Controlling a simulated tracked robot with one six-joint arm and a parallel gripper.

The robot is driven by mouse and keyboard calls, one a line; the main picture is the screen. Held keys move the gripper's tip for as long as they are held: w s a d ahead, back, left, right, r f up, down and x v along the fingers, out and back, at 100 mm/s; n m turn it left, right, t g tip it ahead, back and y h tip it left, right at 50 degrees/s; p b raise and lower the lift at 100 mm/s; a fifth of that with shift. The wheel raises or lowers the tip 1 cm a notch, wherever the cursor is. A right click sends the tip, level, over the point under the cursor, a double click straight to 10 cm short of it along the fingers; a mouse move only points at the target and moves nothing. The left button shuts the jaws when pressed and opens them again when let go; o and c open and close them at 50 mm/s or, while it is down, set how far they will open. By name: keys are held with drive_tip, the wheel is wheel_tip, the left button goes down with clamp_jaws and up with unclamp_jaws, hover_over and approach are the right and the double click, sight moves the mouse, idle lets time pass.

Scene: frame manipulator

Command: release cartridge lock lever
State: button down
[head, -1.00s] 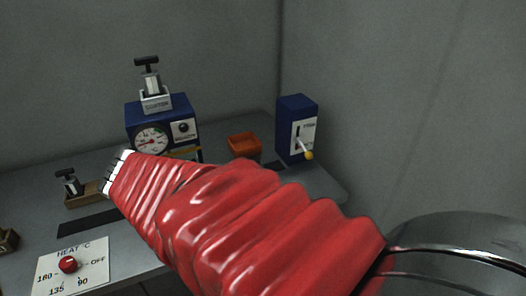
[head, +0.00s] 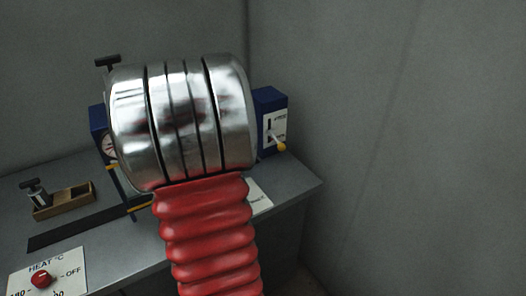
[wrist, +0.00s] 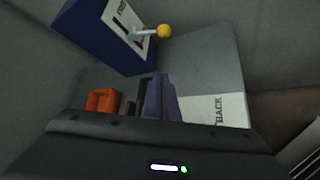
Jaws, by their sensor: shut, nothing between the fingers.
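A blue box (head: 270,112) with a white slotted panel stands at the back right of the bench. A lever (head: 277,141) with a yellow knob sticks out of its slot and points down and right. In the wrist view the lever's yellow knob (wrist: 164,31) is at the top, in front of the blue box (wrist: 95,38). My gripper (wrist: 159,82) is shut and empty, below the knob in that view and apart from it. In the head view my arm's metal and red parts hide the gripper. A black T-handle (head: 107,63) shows above the left blue unit (head: 98,123), which is mostly hidden.
An orange bin (wrist: 102,100) lies left of my fingers in the wrist view. A white label (wrist: 215,110) lies on the bench to the right. A wooden holder (head: 63,201) with a small black-handled piece and a heat knob (head: 41,279) are at the left. Walls close in behind.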

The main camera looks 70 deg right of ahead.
sight(281, 147)
idle(0.3)
drive_tip(key=x, duration=1)
drive_tip(key=s+r, duration=0.1)
drive_tip(key=s+d+r, duration=0.1)
drive_tip(key=s, duration=0.1)
drive_tip(key=shift+s+d, duration=0.1)
drive_tip(key=shift+d, duration=0.15)
idle(0.4)
